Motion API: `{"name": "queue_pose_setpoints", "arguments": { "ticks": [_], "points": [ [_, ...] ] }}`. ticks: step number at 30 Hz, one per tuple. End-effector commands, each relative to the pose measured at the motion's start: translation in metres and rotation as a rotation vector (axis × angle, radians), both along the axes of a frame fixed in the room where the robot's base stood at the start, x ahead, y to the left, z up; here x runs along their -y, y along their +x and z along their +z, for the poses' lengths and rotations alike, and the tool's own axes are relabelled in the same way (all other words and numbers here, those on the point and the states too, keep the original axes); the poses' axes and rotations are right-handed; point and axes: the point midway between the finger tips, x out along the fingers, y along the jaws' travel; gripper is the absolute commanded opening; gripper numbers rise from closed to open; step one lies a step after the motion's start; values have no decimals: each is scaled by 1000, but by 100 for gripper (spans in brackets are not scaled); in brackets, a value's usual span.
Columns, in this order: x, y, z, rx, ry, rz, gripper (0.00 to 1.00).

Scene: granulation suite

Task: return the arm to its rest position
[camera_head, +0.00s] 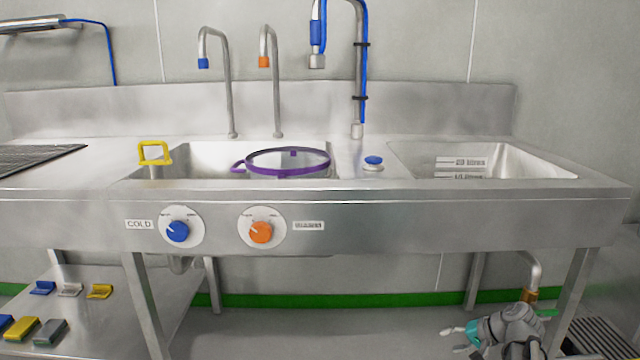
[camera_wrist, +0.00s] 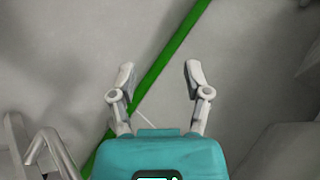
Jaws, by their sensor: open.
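My gripper (camera_head: 453,339) is at the lower right in the head view, low in front of the sink unit and below its front panel. In the wrist view my gripper (camera_wrist: 158,80) has its two fingers spread apart, with nothing between them. Behind the fingers there is only grey surface and a green strip (camera_wrist: 165,62). Part of my arm shows beside the gripper in the head view; the rest of it is out of view.
The steel sink unit (camera_head: 400,220) spans the view, with a purple-rimmed vessel (camera_head: 290,172) in the left basin. A blue knob (camera_head: 178,231) and an orange knob (camera_head: 261,232) are on its front. A drain pipe (camera_head: 535,268) and table leg (camera_head: 578,290) stand near my gripper.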

Motion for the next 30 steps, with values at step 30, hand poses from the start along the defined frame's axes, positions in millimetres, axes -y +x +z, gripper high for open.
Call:
{"name": "queue_pose_setpoints", "arguments": {
  "ticks": [30],
  "points": [
    [-165,-79,43,-264,-669,481,62]
  ]
}}
